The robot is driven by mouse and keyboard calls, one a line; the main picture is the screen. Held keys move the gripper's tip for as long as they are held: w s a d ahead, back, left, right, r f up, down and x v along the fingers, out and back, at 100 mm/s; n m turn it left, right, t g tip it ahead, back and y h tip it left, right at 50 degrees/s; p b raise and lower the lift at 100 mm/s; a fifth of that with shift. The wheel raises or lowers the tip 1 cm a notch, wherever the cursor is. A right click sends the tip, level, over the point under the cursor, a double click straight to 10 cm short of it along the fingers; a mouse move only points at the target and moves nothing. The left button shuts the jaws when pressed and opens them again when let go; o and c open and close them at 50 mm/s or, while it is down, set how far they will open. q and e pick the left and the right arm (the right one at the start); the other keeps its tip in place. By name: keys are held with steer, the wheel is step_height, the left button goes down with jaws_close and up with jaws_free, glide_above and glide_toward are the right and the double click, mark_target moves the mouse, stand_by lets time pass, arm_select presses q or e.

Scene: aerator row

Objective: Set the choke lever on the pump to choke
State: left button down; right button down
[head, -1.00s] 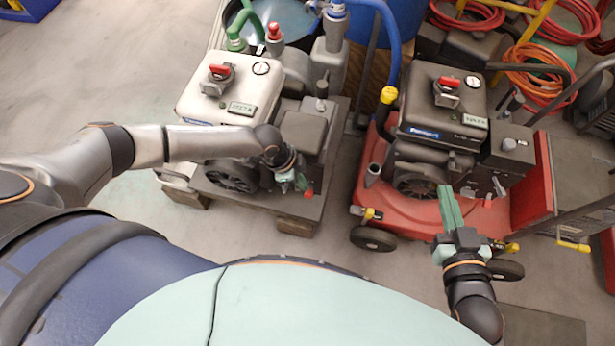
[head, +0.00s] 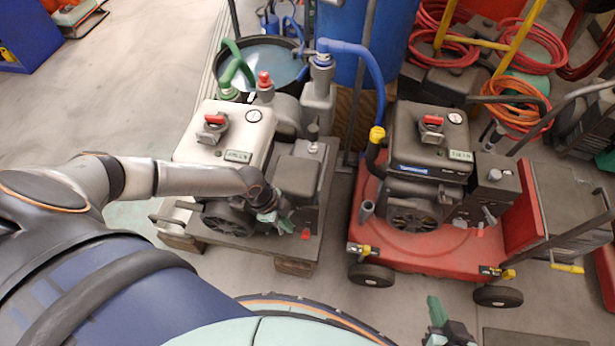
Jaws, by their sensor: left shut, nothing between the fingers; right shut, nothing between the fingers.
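The pump (head: 235,140), a pale-topped engine with a green and a blue hose at its back, stands on a low pallet at the centre left. My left gripper (head: 285,222) is shut and empty at the front right of the engine, pointing down and to the right. A small red tip (head: 305,234) shows just beside its fingers; I cannot tell whether they touch, nor whether this is the choke lever. The lever's setting is not readable. My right gripper (head: 437,312) is shut and empty at the bottom edge, apart from both machines.
A similar dark engine (head: 428,140) sits on a red wheeled cart (head: 420,245) to the right. A black tub (head: 262,55) of water and a blue barrel (head: 365,45) stand behind. Coiled hoses (head: 510,105) lie at back right.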

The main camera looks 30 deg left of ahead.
arm_select(q)
steer(key=shift+s+a, duration=0.1)
arm_select(e)
steer(key=shift+r, duration=0.1)
arm_select(q)
steer(key=shift+s+a+p, duration=0.3)
steer(key=shift+s+a, duration=0.05)
steer(key=shift+s, duration=0.25)
arm_select(e)
steer(key=shift+r, duration=0.25)
